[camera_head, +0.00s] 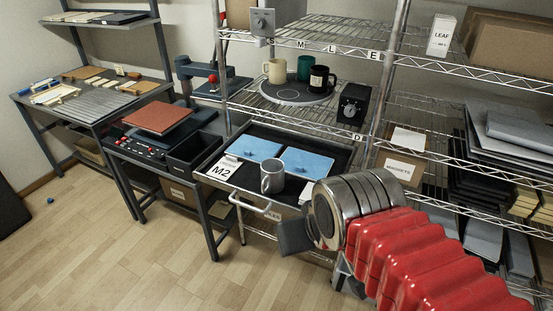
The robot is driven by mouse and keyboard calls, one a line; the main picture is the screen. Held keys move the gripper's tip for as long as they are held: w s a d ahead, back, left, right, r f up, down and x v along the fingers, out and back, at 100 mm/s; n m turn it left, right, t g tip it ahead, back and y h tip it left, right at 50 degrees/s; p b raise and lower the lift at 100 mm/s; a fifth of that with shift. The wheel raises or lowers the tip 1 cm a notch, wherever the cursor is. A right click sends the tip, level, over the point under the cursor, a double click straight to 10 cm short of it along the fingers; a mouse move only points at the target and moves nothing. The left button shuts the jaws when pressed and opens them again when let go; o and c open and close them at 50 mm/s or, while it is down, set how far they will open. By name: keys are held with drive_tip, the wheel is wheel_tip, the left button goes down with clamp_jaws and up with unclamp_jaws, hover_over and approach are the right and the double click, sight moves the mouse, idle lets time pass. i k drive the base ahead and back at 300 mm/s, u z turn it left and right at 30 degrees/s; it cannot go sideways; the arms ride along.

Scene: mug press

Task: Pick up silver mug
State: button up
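A silver-grey mug (272,177) stands upright at the front of a dark pull-out tray (328,160), with its handle on the left side. My gripper (297,237) is at the lower middle right, at the end of my red-sleeved arm. It appears in front of the mug and lower to its right in the picture, apart from it. Only one dark finger plate shows clearly; the rest is hidden behind the metal wrist, so its opening cannot be told.
Two blue sheets (253,142) and an M2 card (224,169) lie in the tray near the mug. A cream mug (275,70), a green mug (305,67) and a black mug (319,79) stand on a round dark plate (269,91) above. Wire shelf posts stand nearby. The wooden floor at left is mostly clear.

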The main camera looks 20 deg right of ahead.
sight(272, 171)
drive_tip(key=u, duration=1.65)
drive_tip(key=i, duration=1.45)
drive_tip(key=z, duration=0.2)
